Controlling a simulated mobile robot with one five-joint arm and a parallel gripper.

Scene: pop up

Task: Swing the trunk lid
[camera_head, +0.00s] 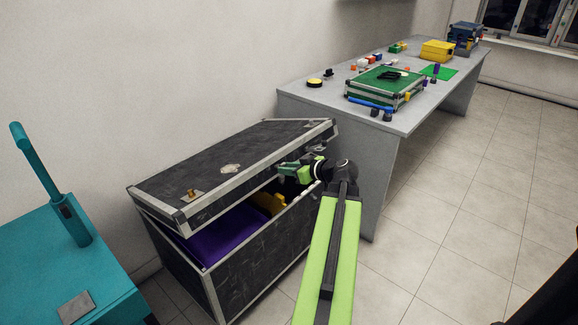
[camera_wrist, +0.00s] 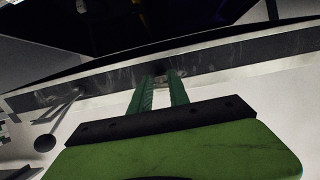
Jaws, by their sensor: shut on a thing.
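The trunk (camera_head: 255,262) is black with light metal edging and stands on the floor left of the grey table. Its lid (camera_head: 235,165) is partly raised, with a dark gap along the front. My gripper (camera_head: 285,169) is at the front edge of the lid, toward its right end, and is shut on that edge. In the wrist view my two green fingers (camera_wrist: 160,90) meet the metal-edged lid rim (camera_wrist: 215,72). What exactly lies between the fingertips is too small to tell.
Inside the trunk lie a purple thing (camera_head: 222,232) and a yellow thing (camera_head: 268,203). A teal cabinet (camera_head: 50,270) with an upright handle stands at the left. The grey table (camera_head: 300,97) holds a green case (camera_head: 385,84) and several small things.

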